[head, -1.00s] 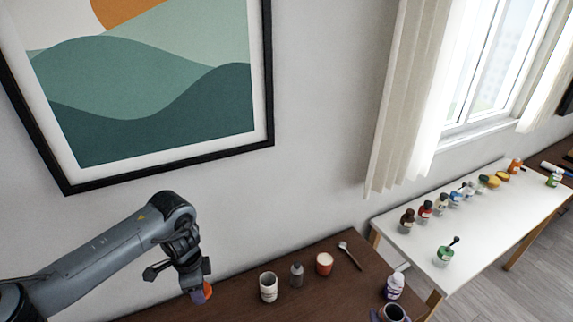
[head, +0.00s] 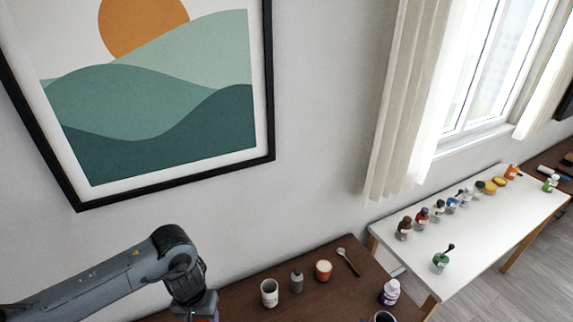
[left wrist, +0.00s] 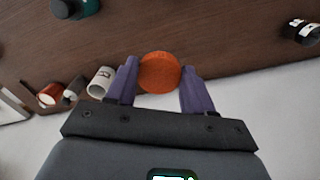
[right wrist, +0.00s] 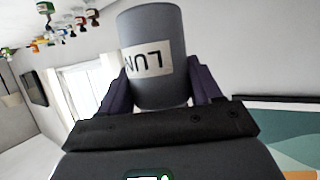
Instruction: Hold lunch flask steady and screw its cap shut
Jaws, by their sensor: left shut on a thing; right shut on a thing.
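The orange round cap (left wrist: 160,73) sits between the purple fingertips of my left gripper (left wrist: 160,85) in the left wrist view, and they are shut on it. In the head view my left gripper is cut off at the bottom edge. The grey lunch flask (right wrist: 152,30), with a white label reading "LUN" upside down in the picture, is between the fingers of my right gripper (right wrist: 158,92), shut on it. The flask's lower end in the picture is hidden by my gripper. I cannot tell whether cap and flask touch. My right gripper does not show in the head view.
The brown table (head: 245,305) holds a white mug (head: 269,293), a grey bottle (head: 296,281), an orange-sided cup (head: 323,270), a spoon (head: 349,262) and a white bottle (head: 390,292). A white table (head: 470,222) with several small bottles stands to the right. The wall is behind.

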